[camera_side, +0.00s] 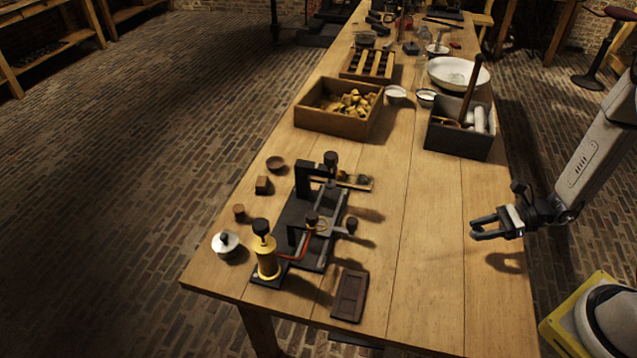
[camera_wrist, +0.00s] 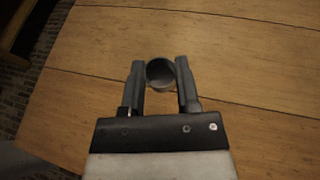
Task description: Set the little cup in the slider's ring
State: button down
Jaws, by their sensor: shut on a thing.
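My gripper (camera_side: 476,229) is over the right part of the table, with its fingers pointing left. In the wrist view, my gripper (camera_wrist: 160,68) is shut on the little cup (camera_wrist: 160,76), a small dark round cup whose open mouth faces the camera. In the side view I cannot make out the cup between the fingers. The slider's ring seems to be the small brass-coloured ring (camera_side: 322,226) on the black apparatus (camera_side: 295,213) at the table's left. It is small and partly hidden by black knobs. My gripper is well apart from it, to the right.
A brass cylinder (camera_side: 267,262) with a black knob stands at the apparatus's front. A dark tray (camera_side: 349,295) lies at the front edge. A wooden box (camera_side: 330,122) and a dark box (camera_side: 458,140) stand farther back. The table between my gripper and the apparatus is clear.

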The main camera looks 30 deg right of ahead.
aim_at(470, 253)
jog(key=shift+f, duration=1.5)
jog(key=shift+f, duration=0.1)
jog(key=shift+f, duration=1.7)
jog(key=shift+f, duration=0.1)
jog(key=shift+c, duration=1.7)
grip_release()
jog(key=shift+v, duration=3.8)
jog(key=shift+a, duration=0.1)
